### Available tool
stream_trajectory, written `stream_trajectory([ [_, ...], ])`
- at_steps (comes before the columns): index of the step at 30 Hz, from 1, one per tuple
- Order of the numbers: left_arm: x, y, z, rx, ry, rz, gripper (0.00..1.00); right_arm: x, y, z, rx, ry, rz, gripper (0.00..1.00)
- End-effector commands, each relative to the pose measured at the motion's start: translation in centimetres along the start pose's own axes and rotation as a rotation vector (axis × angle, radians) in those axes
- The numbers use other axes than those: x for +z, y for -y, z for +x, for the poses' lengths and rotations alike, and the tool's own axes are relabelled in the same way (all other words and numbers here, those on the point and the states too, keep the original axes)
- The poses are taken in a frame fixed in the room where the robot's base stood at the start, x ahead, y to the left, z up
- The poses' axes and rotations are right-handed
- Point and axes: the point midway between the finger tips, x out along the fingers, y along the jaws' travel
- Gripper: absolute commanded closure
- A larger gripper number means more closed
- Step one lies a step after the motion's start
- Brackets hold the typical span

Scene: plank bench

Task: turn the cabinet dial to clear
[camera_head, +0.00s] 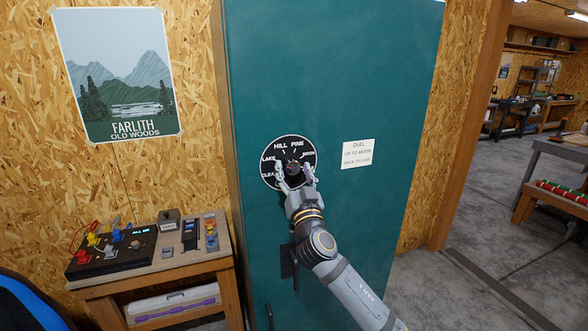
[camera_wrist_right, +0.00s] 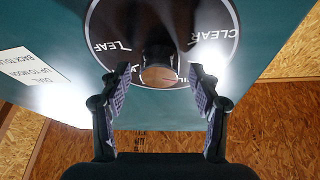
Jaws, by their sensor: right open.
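The black round dial (camera_head: 268,171) is on the teal cabinet door (camera_head: 345,70). In the head view I read HILL, PINE, LAKE and part of CLEAR around it; in the wrist view, LEAF and CLEAR show on its plate (camera_wrist_right: 108,22). The dark centre knob (camera_head: 291,169) has a lighter face (camera_wrist_right: 158,77) with a thin reddish line; I cannot tell which word it points to. My right gripper (camera_head: 295,178) is open in front of the dial. In the wrist view its fingers (camera_wrist_right: 158,75) stand either side of the knob, with gaps. My left gripper is not in view.
A white note (camera_head: 357,153) right of the dial reads DIAL, UP TO MOON, BACK TO LAKE. A dark door handle (camera_head: 287,261) is below the dial. A wooden bench (camera_head: 195,267) with a switch panel (camera_head: 116,250) stands left of the cabinet.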

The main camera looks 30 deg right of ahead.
Motion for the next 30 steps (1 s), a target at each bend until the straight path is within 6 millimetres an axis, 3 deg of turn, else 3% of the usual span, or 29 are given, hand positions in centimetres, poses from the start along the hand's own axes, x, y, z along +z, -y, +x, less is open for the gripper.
stream_trajectory([
  [2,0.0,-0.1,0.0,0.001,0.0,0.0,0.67,0.0,0.0,0.0,0.0,0.0,0.0,0.39],
  [14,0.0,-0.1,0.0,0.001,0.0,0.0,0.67,0.0,0.0,-0.1,0.0,0.0,0.0,0.92],
  [23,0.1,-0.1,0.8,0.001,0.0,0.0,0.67,0.2,-0.1,-0.1,-0.019,-0.003,-0.043,0.92],
  [30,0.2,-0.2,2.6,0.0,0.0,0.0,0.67,0.4,-0.2,-0.2,-0.08,-0.011,-0.187,0.92],
])
